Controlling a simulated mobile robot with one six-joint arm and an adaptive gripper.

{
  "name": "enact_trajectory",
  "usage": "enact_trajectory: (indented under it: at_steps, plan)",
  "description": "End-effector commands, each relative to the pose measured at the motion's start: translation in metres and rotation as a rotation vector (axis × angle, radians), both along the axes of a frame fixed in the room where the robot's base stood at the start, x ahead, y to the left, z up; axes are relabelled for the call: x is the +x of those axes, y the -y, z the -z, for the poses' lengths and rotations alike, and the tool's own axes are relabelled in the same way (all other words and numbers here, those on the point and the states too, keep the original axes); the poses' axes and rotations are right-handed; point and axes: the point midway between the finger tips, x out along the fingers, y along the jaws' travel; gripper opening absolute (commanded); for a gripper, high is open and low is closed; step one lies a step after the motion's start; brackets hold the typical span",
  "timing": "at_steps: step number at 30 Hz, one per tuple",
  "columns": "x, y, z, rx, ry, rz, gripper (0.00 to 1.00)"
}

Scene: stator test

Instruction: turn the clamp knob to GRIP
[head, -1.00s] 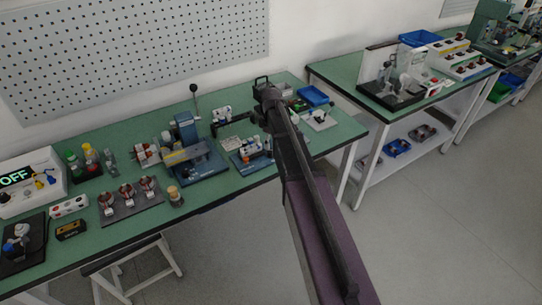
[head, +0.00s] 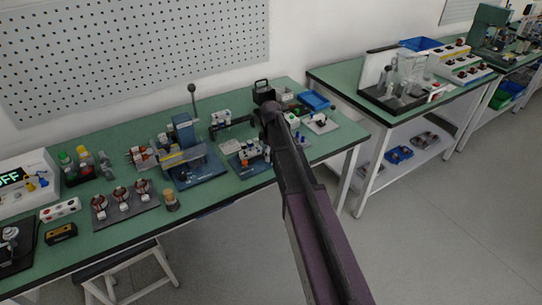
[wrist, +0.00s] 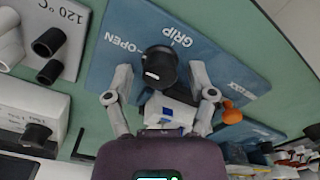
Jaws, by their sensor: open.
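The clamp knob (wrist: 160,65) is a black round knob with a small white mark on its lower edge in the wrist view. It stands on a blue plate (wrist: 112,66) with OPEN printed to its left and GRIP above right of it. Which label the knob points to, I cannot tell. My gripper (wrist: 160,78) is open, with one grey finger on each side of the knob and gaps between. In the head view a blue fixture plate (head: 238,168) lies on the bench beside my arm; the knob and my fingers cannot be made out there.
An orange knob (wrist: 232,115) sits close to my right finger. Black cylinders (wrist: 49,42) stand on a grey block at the left. In the head view a lever press (head: 184,132) stands left of the fixture, and a blue tray (head: 315,101) lies to the right.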

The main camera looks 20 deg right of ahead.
Motion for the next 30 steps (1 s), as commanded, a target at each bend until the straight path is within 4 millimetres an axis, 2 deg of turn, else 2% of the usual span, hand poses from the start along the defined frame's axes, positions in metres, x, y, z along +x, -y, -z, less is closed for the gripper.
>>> enact_trajectory:
  at_steps: [2,3,6,9,20,30]
  plan:
    - [0.0000,0.0000,-0.0001,0.000,0.000,0.000,0.71]
    - [0.0000,0.0000,-0.0001,0.000,0.000,0.000,0.66]
    - [0.0000,0.0000,-0.0001,0.000,0.000,0.000,0.36]
    - [0.0000,0.0000,-0.0001,0.000,0.000,0.000,0.11]
    - [-0.0001,0.0000,0.0000,0.000,0.000,0.032,0.11]
    - [-0.0002,-0.0001,0.0001,0.001,-0.001,0.274,0.11]
